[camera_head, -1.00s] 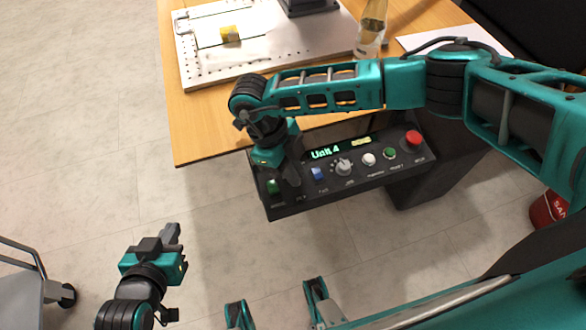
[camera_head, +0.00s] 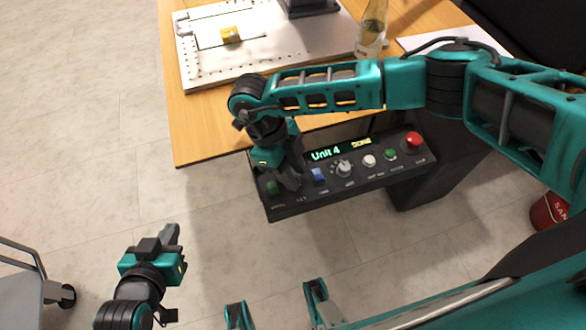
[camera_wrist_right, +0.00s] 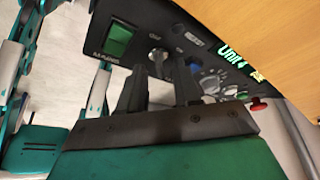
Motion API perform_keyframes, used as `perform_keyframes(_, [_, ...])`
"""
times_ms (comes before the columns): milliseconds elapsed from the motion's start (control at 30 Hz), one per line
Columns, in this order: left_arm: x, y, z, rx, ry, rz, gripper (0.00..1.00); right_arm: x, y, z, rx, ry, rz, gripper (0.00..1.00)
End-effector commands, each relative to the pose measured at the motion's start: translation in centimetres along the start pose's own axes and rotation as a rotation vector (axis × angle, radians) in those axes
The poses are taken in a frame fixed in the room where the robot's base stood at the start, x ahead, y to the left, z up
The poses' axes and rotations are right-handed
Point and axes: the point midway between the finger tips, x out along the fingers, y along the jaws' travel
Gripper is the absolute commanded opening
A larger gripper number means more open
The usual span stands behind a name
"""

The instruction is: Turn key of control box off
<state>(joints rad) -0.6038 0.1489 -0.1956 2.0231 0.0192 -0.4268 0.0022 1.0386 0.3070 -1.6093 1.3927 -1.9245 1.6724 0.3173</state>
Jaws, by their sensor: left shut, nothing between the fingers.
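The control box (camera_head: 330,191) is a dark panel at the table's front edge with a lit display. My right gripper (camera_head: 288,180) is over its left part and hides the key in the head view. In the right wrist view the silver key switch (camera_wrist_right: 157,56) shows between and just beyond the fingertips of my right gripper (camera_wrist_right: 160,75). The two fingers stand apart, so the gripper is open; contact with the key cannot be told. My left gripper (camera_head: 171,235) is shut and empty, over the floor at lower left.
A green rocker switch (camera_head: 272,188), blue button (camera_head: 318,174), dial (camera_head: 344,168) and red stop button (camera_head: 413,139) sit near the key. The display (camera_head: 325,154) reads "Unit 4" and "DONE". A bottle (camera_head: 371,28) and perforated plate (camera_head: 205,75) stand on the table.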

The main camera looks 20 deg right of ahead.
Motion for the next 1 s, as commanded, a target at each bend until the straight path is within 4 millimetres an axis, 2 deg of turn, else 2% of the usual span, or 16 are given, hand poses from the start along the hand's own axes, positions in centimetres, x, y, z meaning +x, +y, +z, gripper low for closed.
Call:
perform_keyframes(167, [-0.1,-0.1,-0.1,0.001,-0.001,-0.002,0.0,-2.9,0.0,0.1,-0.002,-0.005,-0.002,0.33])
perform_keyframes(400, [-0.2,-0.2,-0.2,0.002,-0.001,-0.005,0.0,-8.3,0.0,0.1,-0.001,-0.006,-0.003,0.33])
perform_keyframes(600, [-0.2,-0.3,-0.2,0.003,-0.001,-0.007,0.0,-11.4,0.0,0.0,-0.001,-0.003,-0.001,0.33])
perform_keyframes(767, [-0.3,-0.3,-0.1,0.002,-0.002,-0.007,0.0,-12.5,0.0,0.0,0.0,-0.003,-0.001,0.33])
perform_keyframes(1000, [-0.3,-0.2,0.0,0.002,-0.004,-0.007,0.0,-12.7,0.0,0.0,0.0,-0.002,0.0,0.33])
